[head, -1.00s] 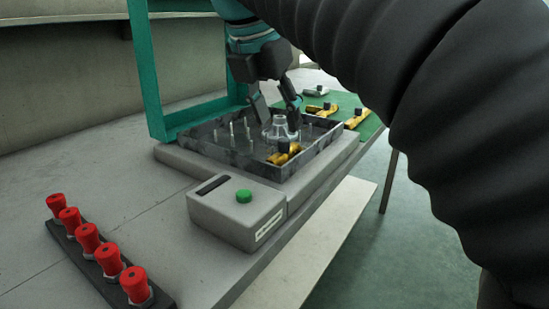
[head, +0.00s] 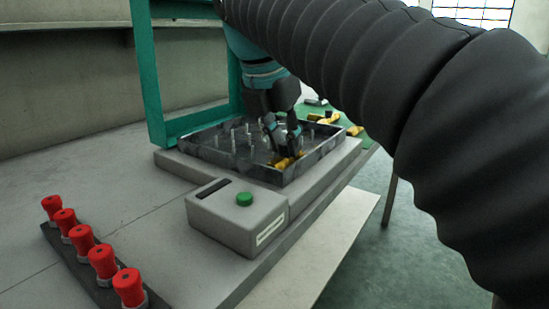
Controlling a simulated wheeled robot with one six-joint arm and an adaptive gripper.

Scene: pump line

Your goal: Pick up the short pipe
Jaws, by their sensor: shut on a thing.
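A short yellow pipe piece (head: 287,161) lies at the near right corner inside the dark tray (head: 222,160). I take it to be the short pipe; it is small and partly covered by the fingers. My gripper (head: 282,151) points down into the tray with its fingertips at the yellow piece, shut on it. The piece still appears low, at the tray floor; I cannot tell whether it touches. The clear conical part seen before is hidden or not distinguishable behind my gripper.
Several upright metal pins (head: 232,141) stand in the tray. A teal frame (head: 152,80) rises behind it. A grey box with a green button (head: 244,199) sits in front. Several red knobs (head: 103,261) stand at front left.

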